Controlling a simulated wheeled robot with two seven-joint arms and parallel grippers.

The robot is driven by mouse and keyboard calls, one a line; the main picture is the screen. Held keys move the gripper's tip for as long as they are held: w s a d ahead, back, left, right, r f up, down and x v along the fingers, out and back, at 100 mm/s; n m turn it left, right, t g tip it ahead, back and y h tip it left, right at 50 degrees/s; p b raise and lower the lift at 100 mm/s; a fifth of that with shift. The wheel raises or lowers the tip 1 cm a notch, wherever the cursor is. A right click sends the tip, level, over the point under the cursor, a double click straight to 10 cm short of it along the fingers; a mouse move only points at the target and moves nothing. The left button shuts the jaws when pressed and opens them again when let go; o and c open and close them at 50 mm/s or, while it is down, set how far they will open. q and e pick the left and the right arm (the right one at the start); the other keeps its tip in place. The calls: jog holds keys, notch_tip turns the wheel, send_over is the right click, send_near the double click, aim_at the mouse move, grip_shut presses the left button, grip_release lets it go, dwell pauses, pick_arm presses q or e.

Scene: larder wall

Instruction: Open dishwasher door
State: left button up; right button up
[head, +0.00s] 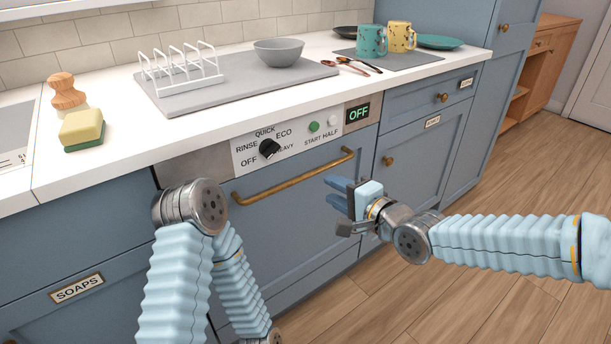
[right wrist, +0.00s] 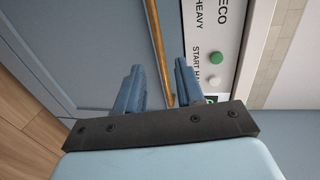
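The dishwasher door (head: 295,222) is a blue panel with a horizontal brass handle (head: 290,179) along its top, and it is closed. Above it is the control panel (head: 300,138) with a dial and a display reading OFF. My right gripper (head: 335,191) is open and empty, just below and in front of the handle's right end. In the right wrist view its two fingers (right wrist: 158,66) point toward the door, and the handle (right wrist: 156,45) runs through the gap between them, touching neither visibly. My left arm bends in front of the dishwasher's left side; its gripper is out of view.
The counter (head: 105,180) above holds a dish rack (head: 180,72), a grey bowl (head: 278,52), mugs (head: 371,41) and a sponge (head: 82,130). A SOAPS cabinet (head: 100,262) is left, blue cabinets (head: 425,165) right. Wooden floor (head: 480,305) is open at lower right.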

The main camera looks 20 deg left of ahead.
aim_at(307, 177)
jog(key=p+x, duration=0.1)
jog(key=x, duration=1)
jog(key=shift+f, duration=0.15)
grip_shut()
